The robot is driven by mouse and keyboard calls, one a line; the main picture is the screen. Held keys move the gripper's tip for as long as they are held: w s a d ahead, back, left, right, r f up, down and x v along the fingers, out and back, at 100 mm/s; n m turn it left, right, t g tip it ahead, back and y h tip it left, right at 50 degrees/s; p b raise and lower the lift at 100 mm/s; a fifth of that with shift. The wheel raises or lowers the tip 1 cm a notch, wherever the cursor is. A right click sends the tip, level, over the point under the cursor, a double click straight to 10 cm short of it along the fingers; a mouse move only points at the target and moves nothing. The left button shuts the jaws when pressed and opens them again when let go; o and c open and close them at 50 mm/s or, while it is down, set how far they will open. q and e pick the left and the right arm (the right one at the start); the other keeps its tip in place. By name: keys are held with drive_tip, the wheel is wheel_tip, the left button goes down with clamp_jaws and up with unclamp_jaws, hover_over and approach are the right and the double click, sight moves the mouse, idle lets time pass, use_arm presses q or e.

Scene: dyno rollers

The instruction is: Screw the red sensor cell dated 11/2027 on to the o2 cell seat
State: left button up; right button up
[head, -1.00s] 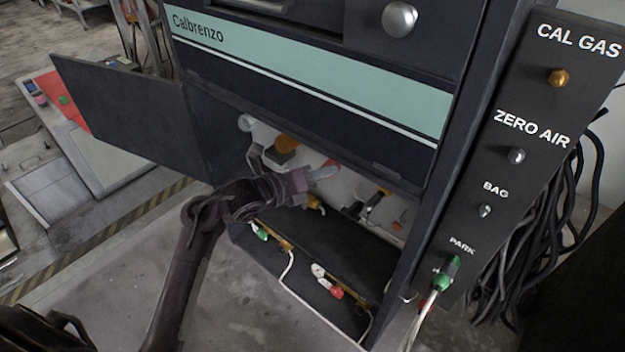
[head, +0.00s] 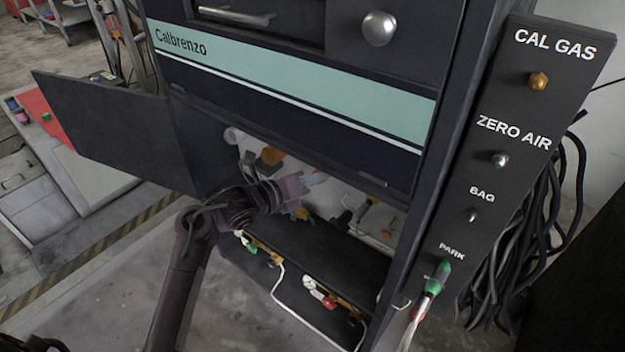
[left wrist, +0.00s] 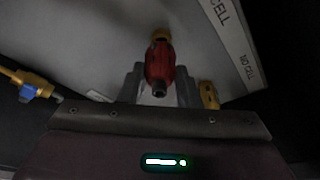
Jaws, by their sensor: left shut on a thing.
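My left gripper (head: 304,184) reaches into the open lower bay of the dark cabinet. In the left wrist view its grey fingers (left wrist: 160,88) are shut on a red sensor cell (left wrist: 160,66), one finger on each side. The cell's far end lines up with a brass fitting (left wrist: 160,37) on the pale panel; they look touching, but I cannot tell whether they are threaded. No date is readable on the cell. In the head view the gripper mostly hides the cell. My right gripper is not in view.
Brass fittings sit at left (left wrist: 30,85) and right (left wrist: 209,95). Below is a dark shelf (head: 300,250) and a red-ended fitting (head: 329,302). The open door (head: 110,130) stands left. A green connector (head: 437,280) is at PARK.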

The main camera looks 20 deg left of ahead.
use_arm(q)
drive_tip(key=shift+w+d+b, duration=0.2)
drive_tip(key=shift+w+b, duration=0.3)
drive_tip(key=shift+b, duration=0.2)
idle(1.4)
drive_tip(key=shift+w+d, duration=0.1)
drive_tip(key=shift+w, duration=0.15)
